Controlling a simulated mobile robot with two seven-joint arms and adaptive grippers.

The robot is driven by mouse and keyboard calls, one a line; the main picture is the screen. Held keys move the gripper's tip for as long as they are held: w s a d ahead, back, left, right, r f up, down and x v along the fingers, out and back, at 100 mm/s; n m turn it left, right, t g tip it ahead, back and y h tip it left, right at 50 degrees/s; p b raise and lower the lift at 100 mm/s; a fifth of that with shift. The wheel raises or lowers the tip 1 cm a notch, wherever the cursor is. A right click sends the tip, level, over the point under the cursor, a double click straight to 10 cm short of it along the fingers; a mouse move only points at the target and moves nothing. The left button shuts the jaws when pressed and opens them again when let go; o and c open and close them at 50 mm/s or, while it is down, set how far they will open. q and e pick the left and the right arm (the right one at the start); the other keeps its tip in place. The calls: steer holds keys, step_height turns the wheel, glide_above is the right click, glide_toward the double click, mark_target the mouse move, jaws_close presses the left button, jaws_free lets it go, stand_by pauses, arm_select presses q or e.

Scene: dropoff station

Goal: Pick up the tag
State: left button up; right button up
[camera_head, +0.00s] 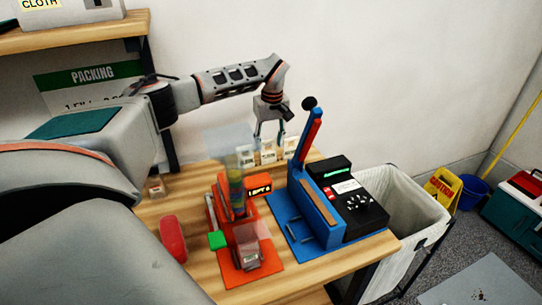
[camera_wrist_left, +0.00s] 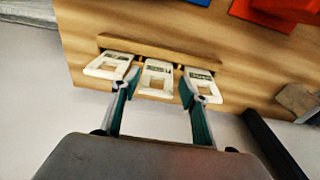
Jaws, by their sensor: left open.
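Three white tags with square openings stand in a row at the back edge of the wooden table, seen in the head view as a left tag (camera_head: 247,157), a middle tag (camera_head: 268,152) and a right tag (camera_head: 290,148). In the left wrist view they are the left tag (camera_wrist_left: 108,66), the middle tag (camera_wrist_left: 157,77) and the right tag (camera_wrist_left: 207,84). My left gripper (camera_head: 269,140) is open above the row. In the wrist view its fingers (camera_wrist_left: 159,84) lie on either side of the middle tag, overlapping the outer tags' edges. Contact cannot be told. My right gripper is not in view.
A blue press (camera_head: 312,213) with a raised lever and a black device (camera_head: 352,200) stand right of the tags. An orange-red machine (camera_head: 232,212) stands in front. A white bin (camera_head: 405,205) is beyond the table's right edge.

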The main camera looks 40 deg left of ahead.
mark_target(269, 157)
arm_select(q)
steer(key=shift+s+f, duration=0.1)
steer(key=shift+f, duration=0.3)
steer(key=shift+w+a+f, duration=0.15)
steer(key=shift+a+f, duration=0.05)
steer(key=shift+f, duration=1)
steer(key=shift+w+a+f, duration=0.15)
steer(key=shift+f, duration=1)
steer(key=c, duration=0.5)
steer(key=shift+c, duration=0.2)
step_height(269, 157, up, 10)
